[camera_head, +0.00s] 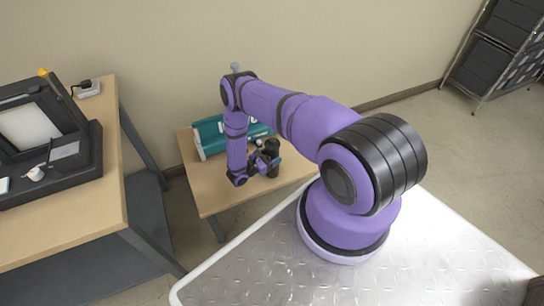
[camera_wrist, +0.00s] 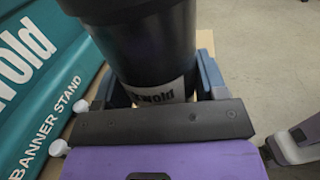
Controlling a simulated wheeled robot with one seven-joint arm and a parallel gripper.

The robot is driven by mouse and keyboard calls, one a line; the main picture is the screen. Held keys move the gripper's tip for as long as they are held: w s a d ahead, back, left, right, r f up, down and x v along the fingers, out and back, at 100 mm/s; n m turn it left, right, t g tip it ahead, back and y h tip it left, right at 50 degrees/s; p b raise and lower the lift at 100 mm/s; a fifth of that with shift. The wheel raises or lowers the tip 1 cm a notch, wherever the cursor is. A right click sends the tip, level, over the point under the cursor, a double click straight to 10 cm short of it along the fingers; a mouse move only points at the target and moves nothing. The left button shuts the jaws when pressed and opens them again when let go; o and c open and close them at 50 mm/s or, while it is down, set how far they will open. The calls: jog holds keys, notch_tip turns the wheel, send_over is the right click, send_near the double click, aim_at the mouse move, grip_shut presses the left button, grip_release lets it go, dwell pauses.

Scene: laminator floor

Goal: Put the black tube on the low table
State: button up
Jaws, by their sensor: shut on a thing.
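The black tube (camera_head: 272,150) is upright in the head view, over the right part of the low table (camera_head: 217,200). In the wrist view the black tube (camera_wrist: 150,45) fills the upper middle and carries a pale label with white and dark lettering near the jaws. My gripper (camera_head: 270,164) reaches it from the side and is shut around it. In the wrist view the blue fingers of my gripper (camera_wrist: 163,85) stand on both sides of the tube. Whether its base touches the tabletop is hard to tell.
A teal banner stand box (camera_head: 212,135) lies along the back of the low table; it fills the left of the wrist view (camera_wrist: 45,75). A workbench (camera_head: 90,215) with a black laminator machine (camera_head: 50,150) stands at the left. A wire rack (camera_head: 500,50) with dark bins stands far right.

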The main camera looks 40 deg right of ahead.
jog(key=shift+f, duration=0.1)
jog(key=o, duration=1.2)
jog(key=shift+a, duration=0.3)
jog(key=w+a, duration=0.1)
jog(key=a, duration=1)
jog(key=shift+a, duration=0.15)
